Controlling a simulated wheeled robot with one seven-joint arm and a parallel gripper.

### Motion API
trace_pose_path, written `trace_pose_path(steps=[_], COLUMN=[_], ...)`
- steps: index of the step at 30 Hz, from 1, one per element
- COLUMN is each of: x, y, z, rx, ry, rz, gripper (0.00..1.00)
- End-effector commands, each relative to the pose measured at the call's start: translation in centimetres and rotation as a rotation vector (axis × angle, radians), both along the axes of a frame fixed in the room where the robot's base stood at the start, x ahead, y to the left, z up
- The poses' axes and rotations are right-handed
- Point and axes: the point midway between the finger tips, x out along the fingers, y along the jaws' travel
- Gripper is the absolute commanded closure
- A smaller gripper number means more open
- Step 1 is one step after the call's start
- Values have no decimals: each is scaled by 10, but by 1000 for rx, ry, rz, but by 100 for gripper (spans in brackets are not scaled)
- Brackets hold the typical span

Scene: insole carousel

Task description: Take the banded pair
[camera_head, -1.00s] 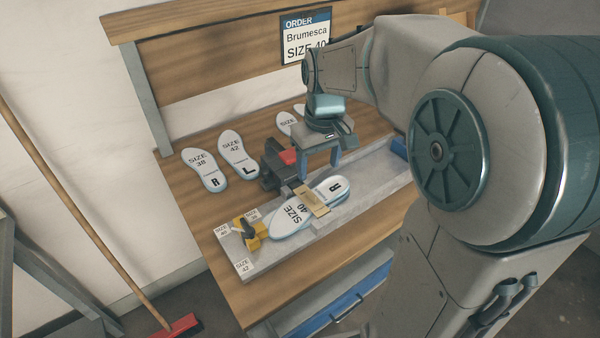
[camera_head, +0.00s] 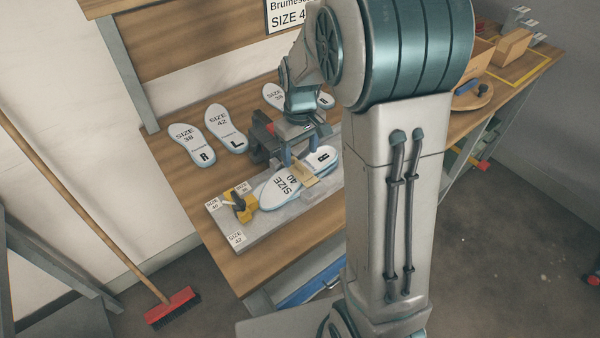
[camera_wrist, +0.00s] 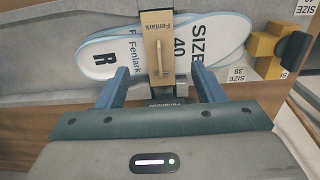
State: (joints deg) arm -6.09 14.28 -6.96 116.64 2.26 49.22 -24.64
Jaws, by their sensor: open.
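The banded pair (camera_head: 276,190) is white, light-blue-edged insoles marked SIZE 40 and R, lying flat on a grey plate (camera_head: 232,226). A tan band (camera_head: 305,175) wraps its middle. In the wrist view the pair (camera_wrist: 228,38) reads Fenlark, as does its band (camera_wrist: 158,45). My gripper (camera_head: 301,152) is at the band, its tips partly hidden in the head view. In the wrist view my open gripper (camera_wrist: 161,70) has one blue finger on each side of the band. I cannot tell whether the fingers touch the pair.
A yellow clamp (camera_head: 245,197) with a dark knob stands at the plate's left end, among size labels. A dark block with a red part (camera_head: 262,145) stands behind the pair. Loose insoles (camera_head: 192,136) lie behind on the wooden bench. A broom (camera_head: 172,308) leans at left.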

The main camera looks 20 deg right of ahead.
Motion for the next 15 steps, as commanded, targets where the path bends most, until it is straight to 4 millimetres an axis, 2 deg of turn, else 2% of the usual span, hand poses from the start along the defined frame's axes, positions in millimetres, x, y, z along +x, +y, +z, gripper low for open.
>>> trace_pose_path(steps=[9, 15], x=[1, 1], y=[0, 0], z=[-41, -51], rx=[0, 0], ry=[3, 0], rz=[1, 0], gripper=[38, 38])
